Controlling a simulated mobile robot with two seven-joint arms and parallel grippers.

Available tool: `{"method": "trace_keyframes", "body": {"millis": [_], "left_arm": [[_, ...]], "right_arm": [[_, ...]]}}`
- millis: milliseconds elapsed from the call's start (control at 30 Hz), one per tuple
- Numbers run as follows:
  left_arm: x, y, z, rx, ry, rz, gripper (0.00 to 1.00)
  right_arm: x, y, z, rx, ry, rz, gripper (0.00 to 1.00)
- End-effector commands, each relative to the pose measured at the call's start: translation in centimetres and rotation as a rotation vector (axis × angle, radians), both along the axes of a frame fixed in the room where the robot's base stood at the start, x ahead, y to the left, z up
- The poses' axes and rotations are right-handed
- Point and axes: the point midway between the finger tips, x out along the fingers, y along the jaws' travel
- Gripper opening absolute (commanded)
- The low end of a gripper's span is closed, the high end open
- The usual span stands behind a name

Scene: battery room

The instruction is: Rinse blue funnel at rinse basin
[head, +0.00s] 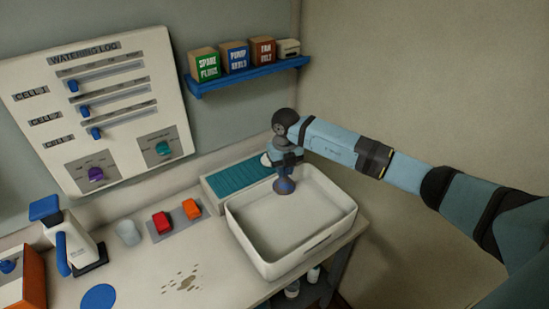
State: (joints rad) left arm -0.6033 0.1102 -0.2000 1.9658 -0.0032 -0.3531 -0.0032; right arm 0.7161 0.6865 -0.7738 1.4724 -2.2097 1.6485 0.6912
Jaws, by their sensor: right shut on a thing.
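The white rinse basin (338,222) stands at the right end of the bench. My right arm comes in from the right, and its gripper (285,174) points down over the back part of the basin. It is shut on the blue funnel (285,187), of which a small dark blue part shows below the fingers. The funnel is inside the basin's outline; I cannot tell whether it touches the basin. The gripper hides the rest of it. My left gripper is not in view.
A teal ribbed rack (237,180) stands behind the basin. Red (162,222) and orange (191,209) blocks, a clear cup (129,233) and a white-and-blue bottle (68,240) stand left. Brown spots (184,283) and a blue disc (98,297) mark the bench. A blue shelf (245,77) hangs above.

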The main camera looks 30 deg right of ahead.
Motion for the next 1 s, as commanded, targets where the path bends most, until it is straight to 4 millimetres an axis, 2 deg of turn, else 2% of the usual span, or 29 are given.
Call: {"method": "trace_keyframes", "body": {"millis": [167,333,1000], "left_arm": [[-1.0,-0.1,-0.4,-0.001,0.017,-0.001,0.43],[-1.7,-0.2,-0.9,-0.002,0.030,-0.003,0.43],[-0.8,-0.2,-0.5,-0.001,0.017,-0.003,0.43]], "right_arm": [[0.0,0.2,-0.6,0.000,0.001,0.002,0.00],[0.0,0.1,-2.0,0.000,0.001,0.002,0.00],[-0.1,0.2,-8.8,0.001,0.001,0.003,0.00]]}}
